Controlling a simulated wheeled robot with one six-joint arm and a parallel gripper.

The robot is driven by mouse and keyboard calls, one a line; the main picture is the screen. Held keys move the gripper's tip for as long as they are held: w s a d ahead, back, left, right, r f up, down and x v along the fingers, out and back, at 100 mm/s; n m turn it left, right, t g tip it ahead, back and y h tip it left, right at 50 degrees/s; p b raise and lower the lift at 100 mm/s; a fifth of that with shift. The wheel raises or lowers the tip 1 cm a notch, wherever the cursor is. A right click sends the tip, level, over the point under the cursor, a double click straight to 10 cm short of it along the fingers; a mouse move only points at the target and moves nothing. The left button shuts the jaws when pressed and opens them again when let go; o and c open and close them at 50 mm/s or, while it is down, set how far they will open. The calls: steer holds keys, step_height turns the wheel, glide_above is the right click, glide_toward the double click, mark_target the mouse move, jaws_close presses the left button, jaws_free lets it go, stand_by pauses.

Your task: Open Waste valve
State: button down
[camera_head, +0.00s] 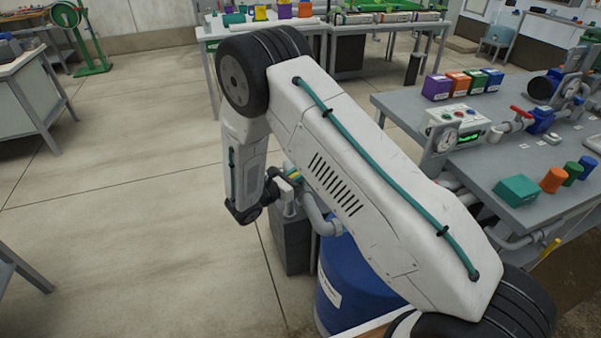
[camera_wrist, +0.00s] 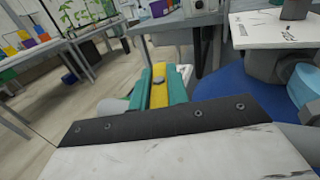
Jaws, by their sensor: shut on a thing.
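A yellow valve handle (camera_wrist: 159,88) lies between the two teal fingers of my gripper (camera_wrist: 158,85) in the wrist view. In the head view my arm hides most of the valve; a small bit of the yellow handle (camera_head: 294,174) shows beside a grey pipe (camera_head: 318,217). The valve body is mostly hidden in both views.
A blue barrel (camera_head: 350,288) stands below my arm, with a dark grey box (camera_head: 291,242) beside it. A grey bench (camera_head: 470,185) with a gauge box (camera_head: 458,125) and coloured blocks is at the right. The floor at the left is clear.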

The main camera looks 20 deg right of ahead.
steer(key=shift+t, duration=0.3)
steer(key=n+t+y, duration=0.5)
steer(key=t, duration=0.1)
steer(key=shift+d+n, duration=0.1)
steer(key=shift+n, duration=0.2)
steer(key=shift+n+t+y, duration=0.95)
steer(key=shift+n+y, duration=0.25)
steer(key=shift+y, duration=0.55)
steer(key=shift+n+t+y, duration=0.95)
steer(key=shift+n+y, duration=0.25)
steer(key=shift+y, duration=0.55)
steer(key=c, duration=1.4)
jaws_free()
steer(key=shift+o, duration=0.2)
steer(key=shift+v, duration=3.9)
